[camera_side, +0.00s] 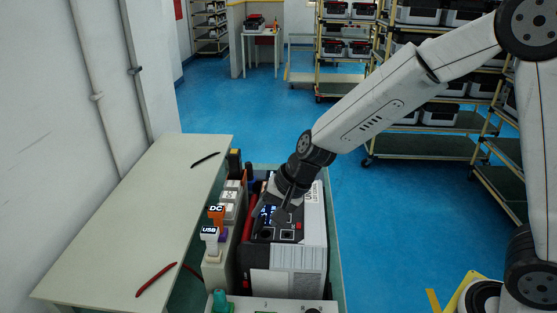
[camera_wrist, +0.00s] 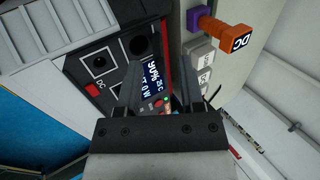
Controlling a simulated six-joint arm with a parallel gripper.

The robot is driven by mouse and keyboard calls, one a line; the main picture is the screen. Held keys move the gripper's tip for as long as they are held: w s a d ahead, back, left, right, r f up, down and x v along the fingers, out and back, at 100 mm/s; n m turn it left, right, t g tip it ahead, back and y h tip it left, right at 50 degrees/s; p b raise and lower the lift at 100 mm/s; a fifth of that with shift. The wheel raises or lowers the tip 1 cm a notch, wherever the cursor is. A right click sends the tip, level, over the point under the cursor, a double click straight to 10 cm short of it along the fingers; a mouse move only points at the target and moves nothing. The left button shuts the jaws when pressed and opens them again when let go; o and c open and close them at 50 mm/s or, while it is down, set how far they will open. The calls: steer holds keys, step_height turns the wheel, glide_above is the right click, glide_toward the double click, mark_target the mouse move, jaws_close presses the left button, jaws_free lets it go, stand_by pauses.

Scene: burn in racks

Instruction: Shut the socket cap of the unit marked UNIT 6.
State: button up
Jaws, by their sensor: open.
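A grey and black power unit (camera_side: 299,256) stands in the bench slot below my gripper. I cannot make out a separate cap. My gripper (camera_side: 284,203) is over the panel, and its two fingers (camera_wrist: 159,72) are apart beside the display with nothing between them.
Racks of units (camera_side: 420,140) stand behind; blue floor is clear.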

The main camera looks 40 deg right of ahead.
mark_target(265, 217)
steer(key=shift+v, duration=2.3)
steer(key=o, duration=0.6)
steer(key=a+n+g, duration=0.1)
steer(key=n, duration=0.3)
steer(key=w+a+r+n+g+h, duration=0.1)
steer(key=n, duration=0.4)
steer(key=n+g+h, duration=0.1)
steer(key=n, duration=0.4)
steer(key=shift+w+a+r+g, duration=0.25)
steer(key=shift+w+a+g, duration=0.1)
steer(key=shift+a+g, duration=0.05)
steer(key=n, duration=0.1)
steer(key=n+h, duration=0.2)
steer(key=n, duration=0.1)
steer(key=shift+w+d+r+g, duration=0.25)
steer(key=shift+w+r+g, duration=0.05)
steer(key=shift+w+r, duration=0.1)
steer(key=shift+f, duration=0.1)
